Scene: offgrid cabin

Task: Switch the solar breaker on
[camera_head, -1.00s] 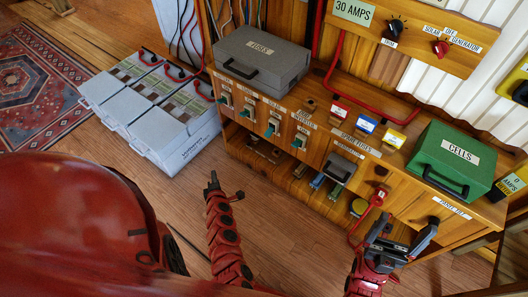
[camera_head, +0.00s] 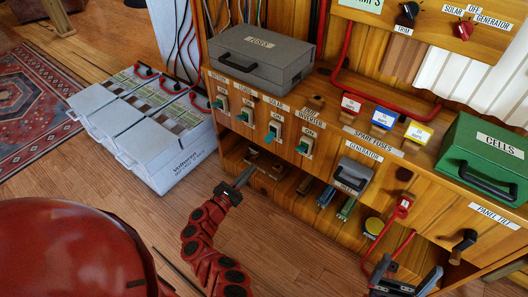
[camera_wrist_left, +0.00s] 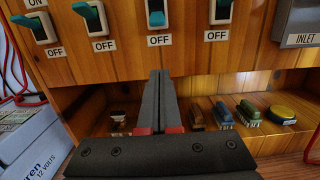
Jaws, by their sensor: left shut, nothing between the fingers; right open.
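The solar breaker (camera_head: 273,130) is the third switch from the left on the wooden panel, below the SOLAR label. It has a white body and a teal lever. It also shows at the top of the left wrist view (camera_wrist_left: 156,14), its lever low, near the OFF label. My left gripper (camera_head: 252,169) is shut and empty, below and in front of the panel, apart from the breaker. In the left wrist view its fingers (camera_wrist_left: 160,75) point toward the panel below that breaker. My right gripper (camera_head: 405,278) is open at the bottom edge, partly cut off.
Other breakers (camera_head: 221,103) (camera_head: 305,146) flank it closely. A grey fuse box (camera_head: 262,60) stands on the shelf above; a grey inlet box (camera_head: 353,176) is to the right. An open lower shelf holds small items. White batteries (camera_head: 165,150) stand at left.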

